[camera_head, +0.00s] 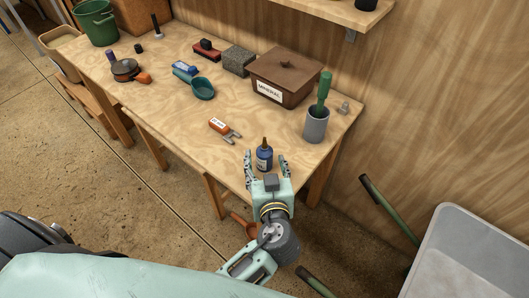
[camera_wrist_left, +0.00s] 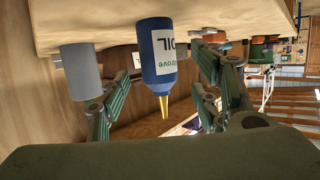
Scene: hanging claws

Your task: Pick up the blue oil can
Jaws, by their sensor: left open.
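The blue oil can (camera_head: 264,157) stands upright near the front edge of the wooden table (camera_head: 170,110), its narrow brown-yellow nozzle pointing up. My left gripper (camera_head: 267,163) is open, with one finger on each side of the can. In the left wrist view, which is upside down, the oil can (camera_wrist_left: 157,55) with its "OIL" label sits between the spread fingers (camera_wrist_left: 160,95), with visible gaps on both sides. My right gripper does not show in either view.
A grey cup (camera_head: 316,125) with a green-handled tool stands right of the can. An orange-handled tool (camera_head: 222,128) lies to its left. A brown "MINERAL" box (camera_head: 287,75) is behind. A teal cup (camera_head: 203,88) and other items lie farther left. A grey bin (camera_head: 465,250) is at lower right.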

